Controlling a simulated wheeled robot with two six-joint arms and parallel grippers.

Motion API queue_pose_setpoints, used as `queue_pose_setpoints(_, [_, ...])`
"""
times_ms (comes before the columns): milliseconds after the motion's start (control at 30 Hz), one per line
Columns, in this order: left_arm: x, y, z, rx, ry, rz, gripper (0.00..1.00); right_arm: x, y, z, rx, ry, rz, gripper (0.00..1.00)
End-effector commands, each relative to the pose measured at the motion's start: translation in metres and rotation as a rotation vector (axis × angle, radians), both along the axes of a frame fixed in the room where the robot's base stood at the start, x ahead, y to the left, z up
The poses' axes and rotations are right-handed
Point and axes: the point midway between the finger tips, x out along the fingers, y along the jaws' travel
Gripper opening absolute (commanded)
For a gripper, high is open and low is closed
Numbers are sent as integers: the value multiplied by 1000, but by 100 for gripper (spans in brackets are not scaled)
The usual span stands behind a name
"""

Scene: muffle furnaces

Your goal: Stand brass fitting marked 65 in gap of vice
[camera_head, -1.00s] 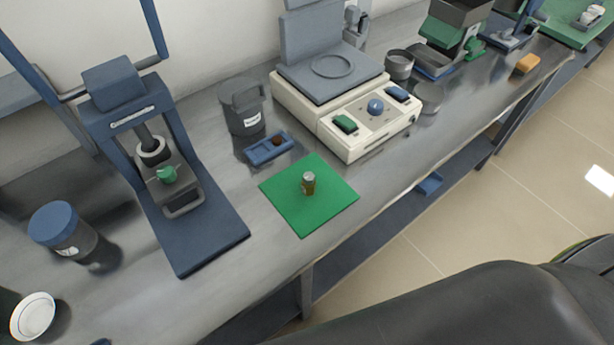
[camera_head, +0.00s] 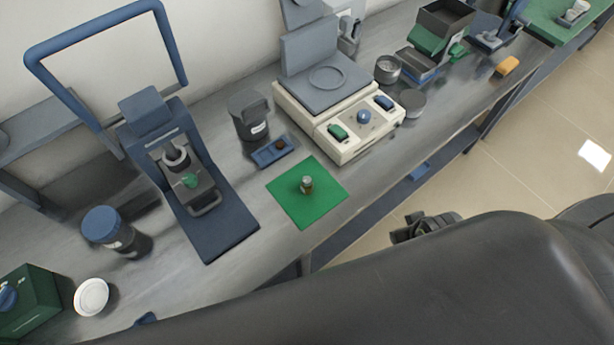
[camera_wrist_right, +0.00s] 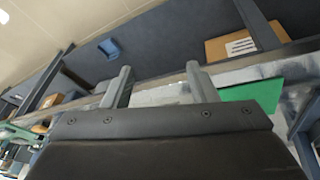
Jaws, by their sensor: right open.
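A small brass fitting (camera_head: 306,187) with a pale top stands upright on the green mat (camera_head: 290,208) in the head view; its marking is too small to read. I cannot tell for sure which fixture is the vice. A blue frame (camera_head: 222,228) with a grey ram and a green part stands left of the mat. A smaller blue fixture (camera_head: 487,38) stands at the far end of the bench. My right gripper (camera_wrist_right: 160,82) is open and empty, apart from the fitting; in the head view it shows dark beyond the bench's front edge (camera_head: 425,226). My left gripper is out of view.
A cream balance-like device (camera_head: 340,150), a blue tray (camera_head: 272,152) and a dark jug (camera_head: 248,120) stand behind the mat. A blue-lidded jar (camera_head: 118,238), a white dish (camera_head: 91,297) and a green box (camera_head: 25,303) are at left. My dark arm covers the lower foreground.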

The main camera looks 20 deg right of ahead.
Motion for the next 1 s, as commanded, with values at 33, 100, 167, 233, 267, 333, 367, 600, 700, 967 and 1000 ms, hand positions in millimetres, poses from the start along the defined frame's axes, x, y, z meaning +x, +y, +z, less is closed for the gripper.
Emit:
queue_pose_setpoints(33, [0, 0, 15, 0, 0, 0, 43, 1, 6, 29, 10, -21, 15, 53])
queue_pose_setpoints(100, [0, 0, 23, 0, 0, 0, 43, 11, 26, 51, 52, -72, 87, 53])
queue_pose_setpoints(167, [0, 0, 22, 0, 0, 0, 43, 24, 42, 50, 87, -119, 155, 53])
queue_pose_setpoints(233, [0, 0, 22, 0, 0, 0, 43, 39, 59, 50, 122, -180, 226, 53])
queue_pose_setpoints(267, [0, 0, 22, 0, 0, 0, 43, 46, 66, 50, 133, -206, 255, 53])
queue_pose_setpoints(333, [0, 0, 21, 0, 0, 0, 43, 61, 83, 50, 160, -270, 313, 53])
queue_pose_setpoints(367, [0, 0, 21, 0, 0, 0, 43, 67, 89, 51, 168, -297, 333, 53])
queue_pose_setpoints(600, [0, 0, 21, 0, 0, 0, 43, 99, 118, 55, 197, -442, 428, 53])
queue_pose_setpoints(700, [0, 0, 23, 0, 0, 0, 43, 105, 122, 51, 197, -451, 435, 53])
queue_pose_setpoints(967, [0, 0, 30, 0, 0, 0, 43, 130, 130, 26, 198, -447, 434, 53])
queue_pose_setpoints(1000, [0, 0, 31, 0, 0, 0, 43, 134, 132, 22, 197, -448, 434, 53])
